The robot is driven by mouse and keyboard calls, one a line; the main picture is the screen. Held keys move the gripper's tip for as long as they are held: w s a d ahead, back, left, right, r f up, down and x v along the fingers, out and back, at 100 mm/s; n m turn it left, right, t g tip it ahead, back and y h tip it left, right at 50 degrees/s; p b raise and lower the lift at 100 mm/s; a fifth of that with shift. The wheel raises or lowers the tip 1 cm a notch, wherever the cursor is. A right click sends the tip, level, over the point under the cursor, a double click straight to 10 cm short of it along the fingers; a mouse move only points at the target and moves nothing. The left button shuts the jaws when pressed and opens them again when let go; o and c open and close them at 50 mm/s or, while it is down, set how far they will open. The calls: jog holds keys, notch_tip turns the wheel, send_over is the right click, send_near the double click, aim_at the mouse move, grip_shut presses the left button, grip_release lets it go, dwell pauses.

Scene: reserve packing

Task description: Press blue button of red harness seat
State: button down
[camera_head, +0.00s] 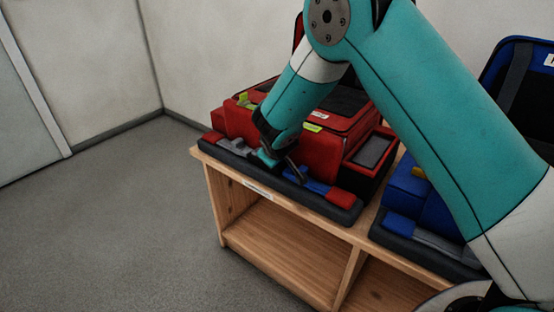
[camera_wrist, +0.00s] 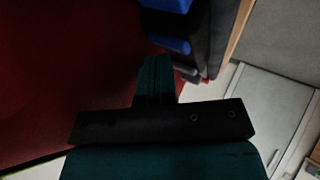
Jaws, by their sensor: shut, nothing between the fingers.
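The red harness seat (camera_head: 318,148) sits on a wooden shelf unit, with a dark front base strip (camera_head: 262,170) carrying grey, blue and red parts. A blue part (camera_head: 316,186) shows on that strip, just right of my gripper; I cannot tell if it is the button. My gripper (camera_head: 282,166) is shut and empty, pointing down at the front of the red seat, close to the strip. Whether it touches is unclear. In the wrist view my shut fingers (camera_wrist: 155,78) are beside red fabric (camera_wrist: 65,70), with a blue part (camera_wrist: 168,43) ahead of them.
A blue seat (camera_head: 410,190) stands to the right on the same wooden shelf unit (camera_head: 275,200), partly behind my arm. Two open compartments are below. A grey floor (camera_head: 110,220) lies free in front, and walls are behind. Yellow-green tags (camera_head: 313,127) are on the red seat.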

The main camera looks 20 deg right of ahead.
jog(key=shift+r, duration=0.1)
jog(key=shift+r+p, duration=0.7)
jog(key=shift+r, duration=0.05)
notch_tip(320, 180, up, 5)
jog(key=p, duration=0.3)
jog(key=shift+p, duration=0.35)
dwell(0.5)
